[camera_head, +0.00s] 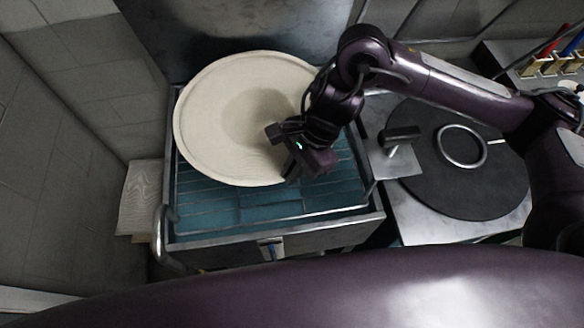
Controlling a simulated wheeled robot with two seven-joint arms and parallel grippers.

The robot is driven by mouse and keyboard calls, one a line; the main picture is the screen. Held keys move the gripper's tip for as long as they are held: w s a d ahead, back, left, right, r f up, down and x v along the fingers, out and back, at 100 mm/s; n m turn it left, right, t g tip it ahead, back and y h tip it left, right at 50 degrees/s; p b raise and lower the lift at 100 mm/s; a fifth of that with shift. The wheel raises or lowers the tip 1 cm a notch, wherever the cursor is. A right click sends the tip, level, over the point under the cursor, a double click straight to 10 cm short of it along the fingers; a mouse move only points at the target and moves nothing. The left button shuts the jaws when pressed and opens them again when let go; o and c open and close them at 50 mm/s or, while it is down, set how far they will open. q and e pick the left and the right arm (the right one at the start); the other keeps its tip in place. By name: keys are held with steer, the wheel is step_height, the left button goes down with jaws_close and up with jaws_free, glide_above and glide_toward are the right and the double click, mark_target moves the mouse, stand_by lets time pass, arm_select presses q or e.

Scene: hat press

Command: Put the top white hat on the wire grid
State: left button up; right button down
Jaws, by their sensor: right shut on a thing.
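A white hat (213,115), wide-brimmed with a shallow round hollow in the middle, is over the wire grid (230,212). The grid has thin metal bars above a teal surface inside a metal frame. My right gripper (289,160) is at the hat's right side, shut on its brim. The hat covers the back and middle of the grid; its front strip shows. I cannot tell whether the hat touches the bars. My left gripper is not in view.
A dark round plate (454,185) with a metal ring (462,146) lies on a metal table to the right. A black-handled tool (401,137) is beside it. A wooden block (140,198) is left of the grid, near a curved metal handle (163,240). Grey walls stand left.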

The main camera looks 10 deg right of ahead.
steer(key=c, duration=1.5)
jaws_free()
steer(key=shift+r, duration=0.1)
